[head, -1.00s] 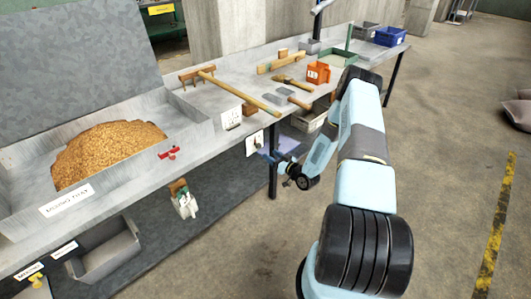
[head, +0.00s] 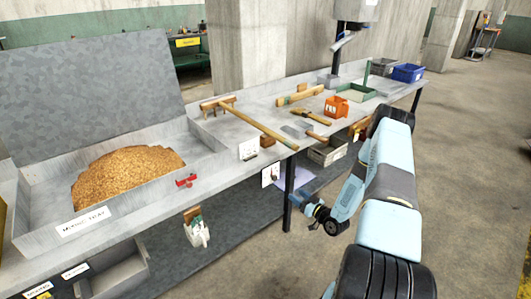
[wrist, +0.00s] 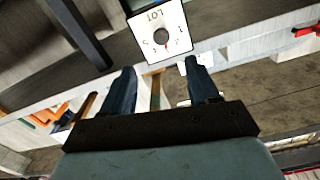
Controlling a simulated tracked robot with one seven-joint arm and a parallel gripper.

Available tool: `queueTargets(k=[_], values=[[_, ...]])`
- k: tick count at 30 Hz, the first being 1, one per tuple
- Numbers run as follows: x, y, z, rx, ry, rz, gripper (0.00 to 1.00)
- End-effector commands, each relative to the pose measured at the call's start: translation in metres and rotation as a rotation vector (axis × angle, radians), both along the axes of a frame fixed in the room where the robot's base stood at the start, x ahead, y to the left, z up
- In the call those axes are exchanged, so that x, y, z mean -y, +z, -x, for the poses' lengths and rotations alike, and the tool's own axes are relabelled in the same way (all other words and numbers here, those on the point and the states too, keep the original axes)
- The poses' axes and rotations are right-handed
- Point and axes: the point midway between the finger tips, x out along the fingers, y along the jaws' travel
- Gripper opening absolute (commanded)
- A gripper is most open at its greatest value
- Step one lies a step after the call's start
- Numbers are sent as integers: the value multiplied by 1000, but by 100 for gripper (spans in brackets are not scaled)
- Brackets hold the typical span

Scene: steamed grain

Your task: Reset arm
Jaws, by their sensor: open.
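My arm reaches from the right side of the head view, bent down in front of the bench. My gripper (wrist: 163,88) shows in the wrist view with its two dark fingers spread apart and nothing between them. In the head view my gripper (head: 312,208) is small, below the bench's front edge near a leg. A white dial plate marked LOT (wrist: 160,32) lies beyond the fingertips in the wrist view. It also shows on the bench front in the head view (head: 270,174).
A mixing tray (head: 215,158) with a grain heap (head: 128,172) stands on the bench's left. A wooden rake (head: 248,122), an orange box (head: 336,107) and a blue bin (head: 407,72) lie along the bench. The floor (head: 465,150) on the right is clear.

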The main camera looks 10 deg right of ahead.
Motion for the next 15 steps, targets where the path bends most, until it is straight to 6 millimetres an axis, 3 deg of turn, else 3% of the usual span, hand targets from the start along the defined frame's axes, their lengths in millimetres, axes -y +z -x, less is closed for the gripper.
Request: queueTargets(k=[5, 15], values=[[2, 12, -9, -17, 6, 39, 60], [10, 81, -50, -141, 4, 257, 60]])
